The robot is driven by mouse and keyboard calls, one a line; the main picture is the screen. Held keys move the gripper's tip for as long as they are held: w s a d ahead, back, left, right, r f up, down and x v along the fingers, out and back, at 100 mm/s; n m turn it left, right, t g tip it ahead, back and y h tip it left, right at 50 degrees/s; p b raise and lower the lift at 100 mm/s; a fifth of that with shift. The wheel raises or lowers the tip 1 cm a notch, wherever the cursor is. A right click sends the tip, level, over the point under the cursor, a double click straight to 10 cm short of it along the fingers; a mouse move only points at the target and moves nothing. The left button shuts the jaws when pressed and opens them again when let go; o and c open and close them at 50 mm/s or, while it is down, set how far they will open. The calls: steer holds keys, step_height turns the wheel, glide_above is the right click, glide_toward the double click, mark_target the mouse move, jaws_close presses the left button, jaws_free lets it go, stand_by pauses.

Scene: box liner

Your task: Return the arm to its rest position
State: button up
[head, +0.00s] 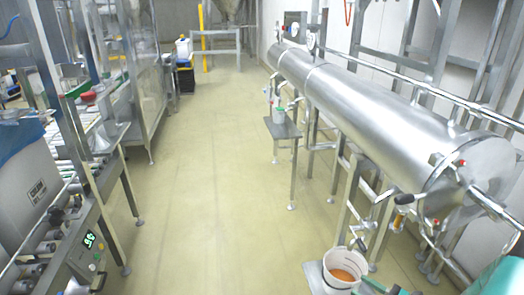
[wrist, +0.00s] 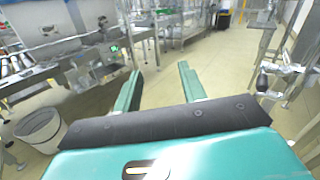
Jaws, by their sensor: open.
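My gripper (wrist: 160,86) shows in the wrist view with its two teal fingers spread wide. Nothing is between them; beyond them is pale floor. In the head view only small teal and dark parts of my arm show at the bottom right corner, next to a white bucket, and most of the arm is out of frame.
A white bucket (head: 340,268) with orange-brown contents stands at the lower right, below a long steel cylinder (head: 400,115) on legs. The floor aisle (head: 215,150) between is clear. A whitish bucket (wrist: 40,128) shows at wrist-view left.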

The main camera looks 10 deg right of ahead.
steer(key=s+a+r+n+g+h, duration=0.1)
steer(key=s+a+r+n+g, duration=0.1)
steer(key=a+r+n+g, duration=0.5)
steer(key=s+a+r+n+g+h, duration=0.1)
steer(key=s+a+r+n+g, duration=0.1)
steer(key=a+r+n+g, duration=0.5)
steer(key=s+a+r+n+t+h, duration=0.2)
steer(key=s+a+r+n+h, duration=0.1)
steer(key=r+n+h, duration=0.1)
steer(key=s+a+r+n+t+h, duration=0.3)
steer(key=r+n+h, duration=0.2)
steer(key=r+n, duration=0.2)
steer(key=shift+a+r+n, duration=0.25)
steer(key=shift+r+n, duration=0.05)
steer(key=shift+n, duration=0.5)
steer(key=shift+c, duration=0.5)
